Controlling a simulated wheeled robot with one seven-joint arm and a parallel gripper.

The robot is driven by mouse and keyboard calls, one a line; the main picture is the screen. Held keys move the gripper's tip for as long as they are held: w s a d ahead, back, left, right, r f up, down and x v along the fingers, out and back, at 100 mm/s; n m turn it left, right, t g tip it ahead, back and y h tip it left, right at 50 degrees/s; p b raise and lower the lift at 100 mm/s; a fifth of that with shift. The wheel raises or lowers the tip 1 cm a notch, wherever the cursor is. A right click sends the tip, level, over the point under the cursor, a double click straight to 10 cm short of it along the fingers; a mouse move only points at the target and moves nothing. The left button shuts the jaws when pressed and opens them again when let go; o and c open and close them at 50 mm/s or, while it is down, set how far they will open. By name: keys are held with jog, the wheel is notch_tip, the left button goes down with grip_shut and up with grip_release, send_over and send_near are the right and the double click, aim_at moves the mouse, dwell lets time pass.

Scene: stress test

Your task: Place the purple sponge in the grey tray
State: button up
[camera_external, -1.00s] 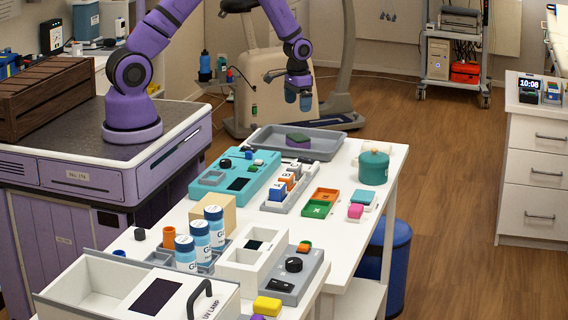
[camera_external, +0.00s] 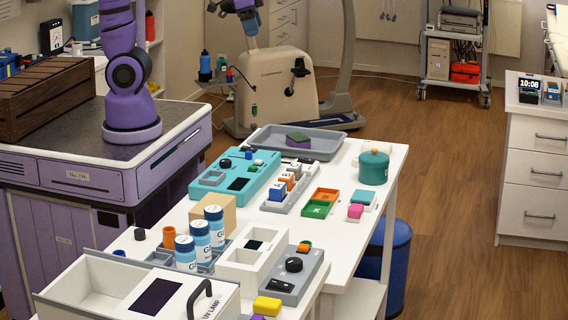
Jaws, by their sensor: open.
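The purple sponge (camera_external: 298,144) has a dark green top layer. It lies flat inside the grey tray (camera_external: 335,152), near its middle, at the far end of the white table. Part of my forearm is cut off by the top of the frame.
On the white table (camera_external: 345,232) stand a teal panel (camera_external: 205,186), a teal pot (camera_external: 374,168), an orange and green bin (camera_external: 318,208) and several white bottles (camera_external: 215,222). A wooden crate (camera_external: 45,95) is left of my arm's base. An exercise bike (camera_external: 275,85) stands behind the table.

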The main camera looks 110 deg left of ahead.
jog(key=s+d+r+m+t, duration=0.1)
jog(key=s+d+r, duration=0.1)
jog(key=s+d, duration=0.3)
jog(key=s+d+r+m+t+h, duration=0.1)
jog(key=s+d, duration=0.4)
jog(key=s, duration=0.5)
jog(key=shift+d+r+m, duration=0.4)
jog(key=shift+r+m, duration=0.15)
jog(key=shift+m, duration=0.05)
